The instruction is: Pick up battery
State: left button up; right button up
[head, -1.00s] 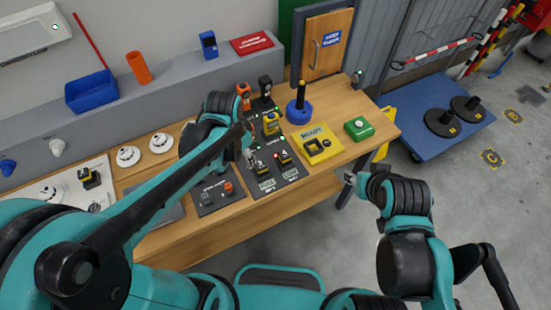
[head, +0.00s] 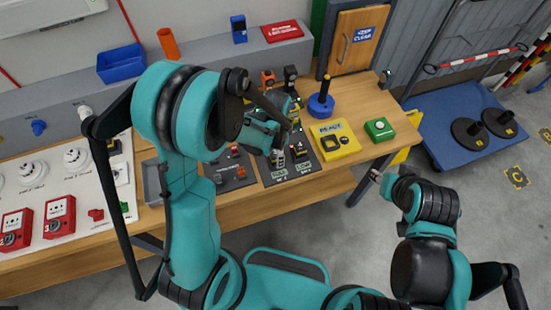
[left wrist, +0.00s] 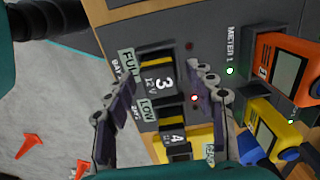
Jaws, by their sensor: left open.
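In the left wrist view, a dark battery (left wrist: 162,84) marked 3 and 12V, with a yellow band, sits in the bay labelled FULL. A second dark battery (left wrist: 174,138), marked 4, sits in the bay labelled LOW. My left gripper (left wrist: 158,82) is open, its fingers spread on either side of battery 3; I cannot tell whether they touch it. In the head view my left gripper (head: 279,150) is over the dark charger panel (head: 322,173), and the arm partly hides the bays. My right gripper (head: 380,176) is off the bench's front edge, away from the batteries.
A yellow READY tray (head: 335,140) and a green button box (head: 379,130) stand right of the panel. An orange meter (left wrist: 282,70) and a yellow meter (left wrist: 273,130) stand beside the batteries. A blue holder (head: 320,105) with a dark upright handle is behind.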

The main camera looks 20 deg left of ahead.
pick_arm(q)
jog(key=shift+f, duration=0.1)
jog(key=shift+c, duration=0.3)
grip_shut()
